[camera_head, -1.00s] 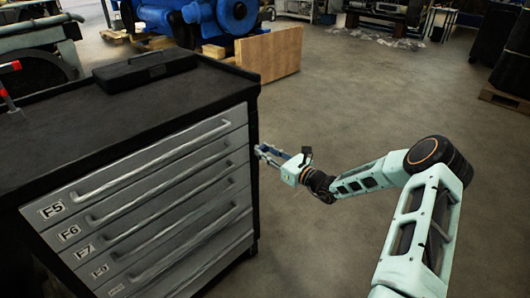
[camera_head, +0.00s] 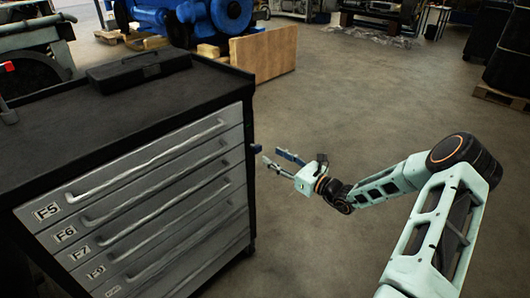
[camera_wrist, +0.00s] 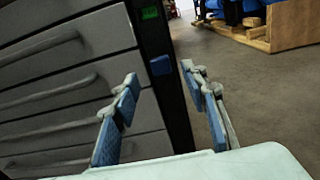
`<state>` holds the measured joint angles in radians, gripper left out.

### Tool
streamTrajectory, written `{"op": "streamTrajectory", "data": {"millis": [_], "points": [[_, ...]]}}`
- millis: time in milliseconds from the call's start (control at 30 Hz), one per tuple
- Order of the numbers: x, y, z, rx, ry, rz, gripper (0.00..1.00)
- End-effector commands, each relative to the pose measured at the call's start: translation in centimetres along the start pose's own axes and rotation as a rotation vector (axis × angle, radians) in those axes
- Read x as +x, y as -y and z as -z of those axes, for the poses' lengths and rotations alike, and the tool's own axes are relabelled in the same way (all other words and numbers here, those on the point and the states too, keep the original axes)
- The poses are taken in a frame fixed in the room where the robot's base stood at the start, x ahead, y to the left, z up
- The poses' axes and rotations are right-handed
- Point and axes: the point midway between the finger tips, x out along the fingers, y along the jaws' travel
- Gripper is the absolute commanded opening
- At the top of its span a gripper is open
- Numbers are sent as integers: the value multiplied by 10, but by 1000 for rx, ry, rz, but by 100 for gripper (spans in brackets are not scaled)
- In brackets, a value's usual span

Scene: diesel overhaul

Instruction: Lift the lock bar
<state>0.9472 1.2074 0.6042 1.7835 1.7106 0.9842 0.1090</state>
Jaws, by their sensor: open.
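The black drawer cabinet (camera_head: 130,190) has a dark upright bar (camera_wrist: 168,100) along its front right edge, which I take to be the lock bar. A small blue block (camera_wrist: 160,65) sticks out from this bar; it also shows in the head view (camera_head: 256,148). My gripper (camera_head: 272,156) is open and empty, just right of the bar and apart from it. In the wrist view, the blue-padded fingers of my gripper (camera_wrist: 159,73) stand left and right of the blue block, which appears beyond the gap between them.
Grey drawers with long handles (camera_head: 150,165) fill the cabinet front. A black case (camera_head: 138,70) lies on its top. A green label (camera_wrist: 150,13) sits above the blue block. A wooden panel (camera_head: 263,55) stands behind.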

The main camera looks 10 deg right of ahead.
Motion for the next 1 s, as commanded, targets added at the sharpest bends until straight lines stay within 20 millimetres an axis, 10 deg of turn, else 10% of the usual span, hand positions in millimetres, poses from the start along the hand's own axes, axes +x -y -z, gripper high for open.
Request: {"op": "streamTrajectory", "data": {"millis": [333, 1000], "points": [[-46, 0, -1, -1, 2, 0, 41], [-38, -29, 9, -147, -112, -141, 41]]}}
